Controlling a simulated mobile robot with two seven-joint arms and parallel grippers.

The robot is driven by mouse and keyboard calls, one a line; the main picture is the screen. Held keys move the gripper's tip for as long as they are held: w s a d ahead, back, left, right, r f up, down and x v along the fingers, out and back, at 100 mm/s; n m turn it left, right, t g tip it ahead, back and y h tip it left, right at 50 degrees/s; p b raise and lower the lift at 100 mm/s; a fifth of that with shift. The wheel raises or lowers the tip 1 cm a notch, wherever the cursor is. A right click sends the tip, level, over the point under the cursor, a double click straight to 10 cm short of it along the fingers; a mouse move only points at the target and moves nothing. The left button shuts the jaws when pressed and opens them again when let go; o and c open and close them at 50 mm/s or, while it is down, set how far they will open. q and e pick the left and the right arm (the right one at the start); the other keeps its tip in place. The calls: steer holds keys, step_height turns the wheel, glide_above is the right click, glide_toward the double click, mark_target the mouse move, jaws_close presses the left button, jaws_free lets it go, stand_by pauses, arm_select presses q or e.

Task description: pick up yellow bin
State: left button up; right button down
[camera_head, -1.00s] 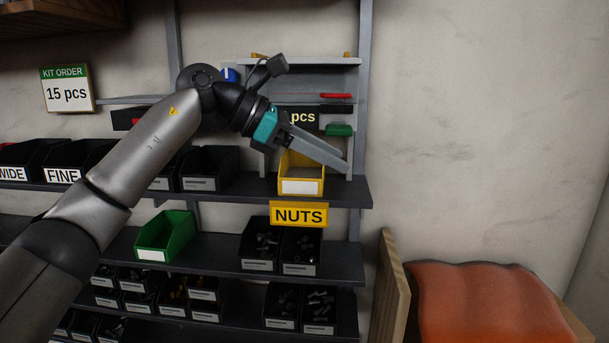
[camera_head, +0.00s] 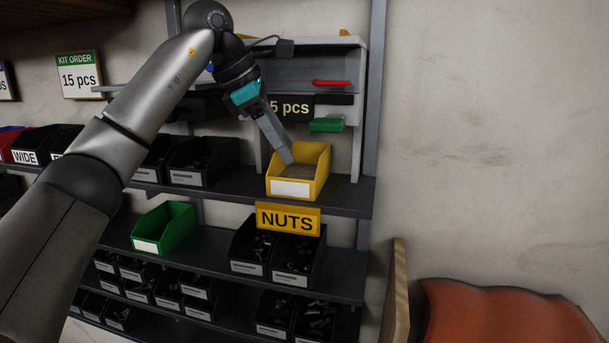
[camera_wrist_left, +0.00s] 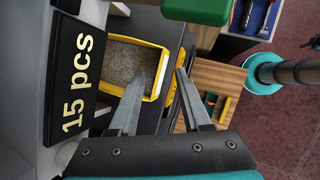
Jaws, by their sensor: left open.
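The yellow bin (camera_head: 321,172) stands on a dark shelf above the yellow NUTS sign (camera_head: 288,219). It has a white front label and holds grey, grainy contents. My left gripper (camera_head: 287,158) is open and points down at the bin, its fingertips overlapping the bin's opening in the head view. In the left wrist view, the yellow bin (camera_wrist_left: 163,72) shows between and behind the fingers of my left gripper (camera_wrist_left: 160,71). One finger lies over the contents, the other past the rim on the sign side. Contact cannot be told. My right gripper is not in view.
A black "15 pcs" display (camera_head: 291,108) and a green block (camera_head: 326,125) sit close above the bin. Black bins (camera_head: 202,162) stand left on the same shelf. A green bin (camera_head: 164,228) is on the shelf below. A grey upright (camera_head: 372,100) bounds the right side.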

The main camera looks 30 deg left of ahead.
mark_target(305, 185)
arm_select(q)
steer(key=x, duration=0.3)
steer(key=shift+f, duration=0.15)
steer(key=x, duration=0.4)
steer(key=shift+s+f, duration=0.2)
steer(key=shift+s, duration=0.15)
steer(key=shift+w+d+f, duration=0.1)
steer(key=shift+w+f, duration=0.15)
steer(key=shift+f, duration=0.1)
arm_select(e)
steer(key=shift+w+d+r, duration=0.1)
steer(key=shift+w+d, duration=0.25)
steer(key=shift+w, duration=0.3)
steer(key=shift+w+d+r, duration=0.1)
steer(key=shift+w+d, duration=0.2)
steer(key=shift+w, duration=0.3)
arm_select(q)
jaws_close()
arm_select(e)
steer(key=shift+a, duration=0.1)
arm_select(q)
steer(key=shift+r, duration=0.1)
